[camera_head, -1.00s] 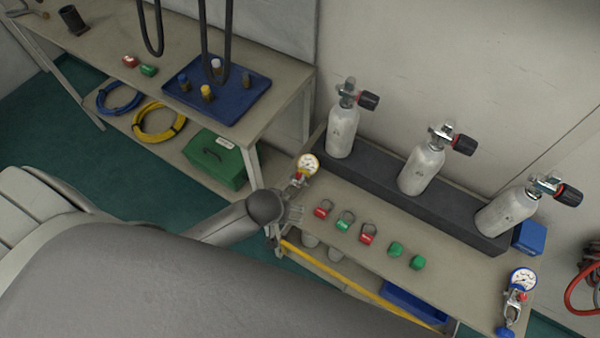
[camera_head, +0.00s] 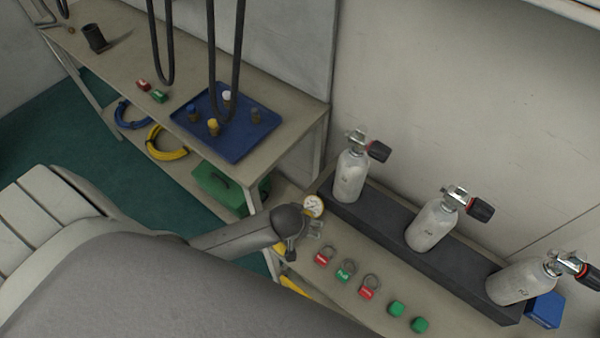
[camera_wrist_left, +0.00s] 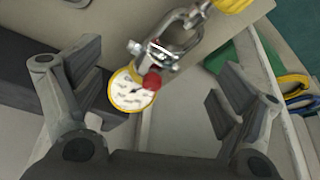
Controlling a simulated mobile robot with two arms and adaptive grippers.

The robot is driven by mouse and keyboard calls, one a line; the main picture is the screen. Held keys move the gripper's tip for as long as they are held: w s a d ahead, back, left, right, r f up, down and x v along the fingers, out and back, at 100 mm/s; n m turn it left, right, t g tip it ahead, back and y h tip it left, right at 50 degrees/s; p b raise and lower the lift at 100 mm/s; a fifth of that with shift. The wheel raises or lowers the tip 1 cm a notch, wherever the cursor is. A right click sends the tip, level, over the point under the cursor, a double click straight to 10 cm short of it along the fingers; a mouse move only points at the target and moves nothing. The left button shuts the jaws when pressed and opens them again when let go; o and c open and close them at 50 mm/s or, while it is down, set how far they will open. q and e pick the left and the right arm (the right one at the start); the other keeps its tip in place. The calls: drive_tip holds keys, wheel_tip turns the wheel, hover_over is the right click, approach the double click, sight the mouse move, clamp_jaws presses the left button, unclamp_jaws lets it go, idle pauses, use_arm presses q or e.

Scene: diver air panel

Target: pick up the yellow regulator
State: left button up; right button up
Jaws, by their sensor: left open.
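The yellow regulator (camera_head: 313,206) is at the left end of the low bench, its yellow-rimmed gauge facing up. In the left wrist view its gauge (camera_wrist_left: 132,92), red knob, metal clamp and yellow knob (camera_wrist_left: 232,5) show, running toward the upper right. My left gripper (camera_head: 303,238) is just in front of the regulator and partly covers it. In the wrist view the left gripper (camera_wrist_left: 160,76) is open, with the regulator between the lines of its spread fingers and apparently not gripped. My right gripper is not in view.
Grey cylinders (camera_head: 350,176) stand in a dark rack (camera_head: 392,236) behind. Red and green tags (camera_head: 346,270) lie right of the gripper. A second table at the left holds a blue tray (camera_head: 240,142); a green box (camera_head: 222,188) sits beneath it.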

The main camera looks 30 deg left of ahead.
sight(314, 206)
use_arm(q)
drive_tip(key=x, duration=0.4)
drive_tip(key=shift+d, duration=0.15)
drive_tip(key=shift+w+f, duration=0.2)
drive_tip(key=shift+f, duration=0.25)
drive_tip(key=shift+c, duration=1.5)
drive_tip(key=c, duration=1.4)
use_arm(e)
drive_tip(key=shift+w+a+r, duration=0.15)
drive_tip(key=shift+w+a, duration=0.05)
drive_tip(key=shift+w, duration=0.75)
use_arm(q)
drive_tip(key=shift+r, duration=0.15)
